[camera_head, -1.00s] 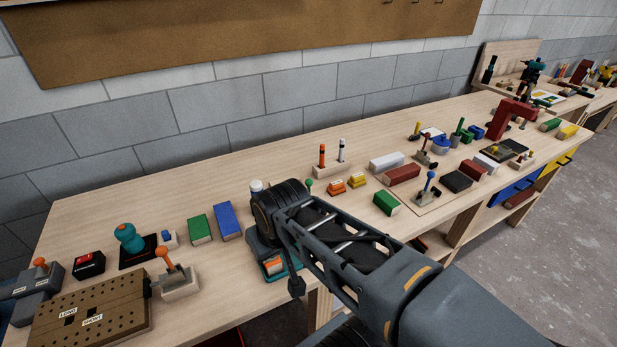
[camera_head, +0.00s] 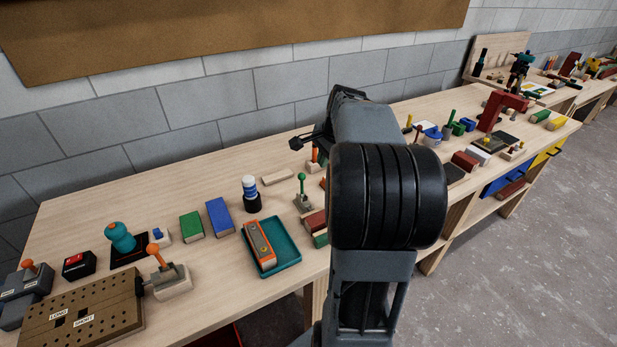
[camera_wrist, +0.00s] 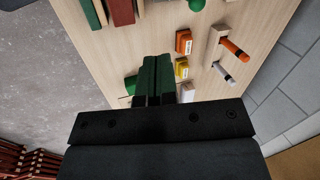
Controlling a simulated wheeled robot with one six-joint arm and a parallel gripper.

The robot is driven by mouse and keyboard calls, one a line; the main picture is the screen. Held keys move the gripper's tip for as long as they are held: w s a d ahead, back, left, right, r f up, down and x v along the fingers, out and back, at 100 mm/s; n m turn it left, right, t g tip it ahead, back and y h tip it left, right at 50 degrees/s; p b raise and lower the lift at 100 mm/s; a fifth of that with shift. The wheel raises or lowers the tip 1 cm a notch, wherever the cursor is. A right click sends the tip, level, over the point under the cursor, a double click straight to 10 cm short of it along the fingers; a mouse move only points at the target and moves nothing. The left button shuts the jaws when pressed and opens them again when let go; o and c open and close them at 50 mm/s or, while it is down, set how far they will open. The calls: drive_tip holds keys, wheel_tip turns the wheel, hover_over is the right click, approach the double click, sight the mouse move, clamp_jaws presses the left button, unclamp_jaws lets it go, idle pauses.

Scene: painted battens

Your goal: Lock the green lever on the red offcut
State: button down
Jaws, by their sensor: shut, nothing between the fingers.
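The green lever (camera_head: 301,188) stands about upright on a small pale block, right of the teal tray in the head view. Its green ball knob (camera_wrist: 196,4) shows at the top edge of the wrist view. The red offcut (camera_head: 315,221) lies just in front of the lever, beside a green piece, partly behind my arm; it seems to show at the wrist view's top left (camera_wrist: 122,10). My gripper (camera_wrist: 155,62) is shut and empty above the bench, apart from the lever and offcut. In the head view my arm hides it.
Orange (camera_wrist: 184,41) and yellow (camera_wrist: 182,67) blocks and a stand with two pegs (camera_wrist: 216,45) lie near my gripper. The bench front edge is close.

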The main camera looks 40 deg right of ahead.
idle(0.3)
drive_tip(key=p, duration=0.2)
hover_over(302, 186)
drive_tip(key=s, duration=0.3)
wheel_tip(302, 186, down, 10)
drive_tip(key=shift+w+d+f, duration=0.15)
drive_tip(key=shift+d, duration=0.05)
